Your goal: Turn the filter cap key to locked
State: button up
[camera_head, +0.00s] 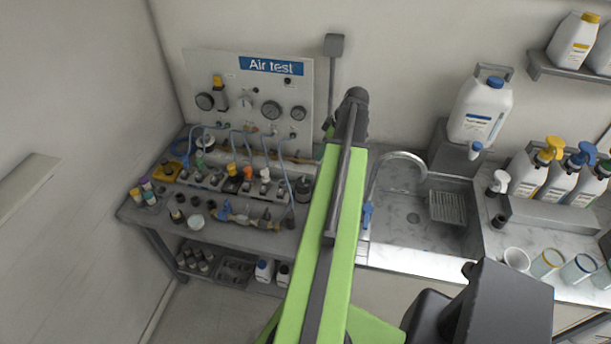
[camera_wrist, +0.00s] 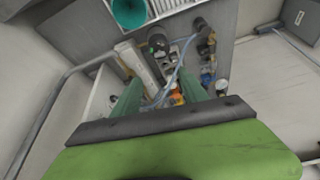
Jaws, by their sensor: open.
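My gripper (camera_wrist: 158,88) shows in the wrist view, with its two green fingers apart and nothing clearly held between them. Beyond the fingers are a blue hose (camera_wrist: 174,75), an orange part (camera_wrist: 176,98) and a dark round-topped fitting (camera_wrist: 158,45). I cannot tell which part is the filter cap key or how it is turned. In the head view, the Air test panel (camera_head: 308,97) stands behind the workbench, with gauges and a yellow-topped fitting (camera_head: 218,82). My green arm hides part of the bench's right side, and my fingers cannot be made out there.
The workbench (camera_head: 140,213) is crowded with valves, blue hoses and small caps. A sink (camera_head: 405,230) with a tap lies right of my arm. A large white jug (camera_head: 481,112), pump bottles (camera_head: 532,170) and cups (camera_head: 547,262) stand farther right.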

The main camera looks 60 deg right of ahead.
aim_at(304, 177)
jog(key=b+x, duration=1)
jog(key=x, duration=0.1)
jog(key=b+x, duration=0.5)
jog(key=shift+s+d+f, duration=0.1)
jog(key=shift+f, duration=0.35)
jog(key=shift+w+f+b, duration=0.3)
jog(key=shift+f+b, duration=0.05)
jog(key=shift+b, duration=0.2)
jog(key=shift+r, duration=0.1)
grip_shut()
